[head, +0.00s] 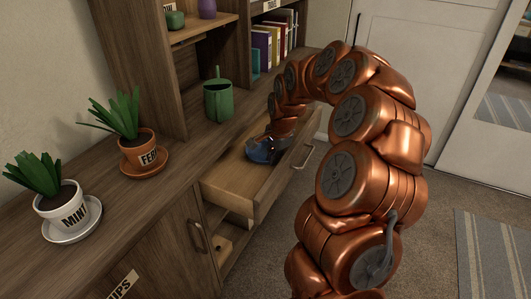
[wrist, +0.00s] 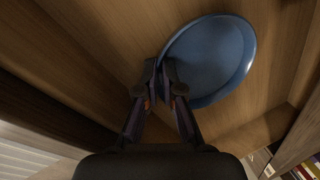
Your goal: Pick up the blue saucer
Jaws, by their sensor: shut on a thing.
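The blue saucer (wrist: 215,55) is in the open wooden drawer, and it also shows in the head view (head: 257,153). In the wrist view my gripper (wrist: 158,72) is shut on the saucer's left rim. In the head view my gripper (head: 270,142) reaches down into the drawer, and part of the saucer is hidden behind it. I cannot tell whether the saucer touches the drawer floor.
The open drawer (head: 228,189) has walls around the saucer and a metal handle (head: 303,157) in front. On the counter stand a green watering can (head: 217,103), a plant in a terracotta pot (head: 139,149) and one in a white pot (head: 66,212). Books (head: 268,47) stand on the shelf.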

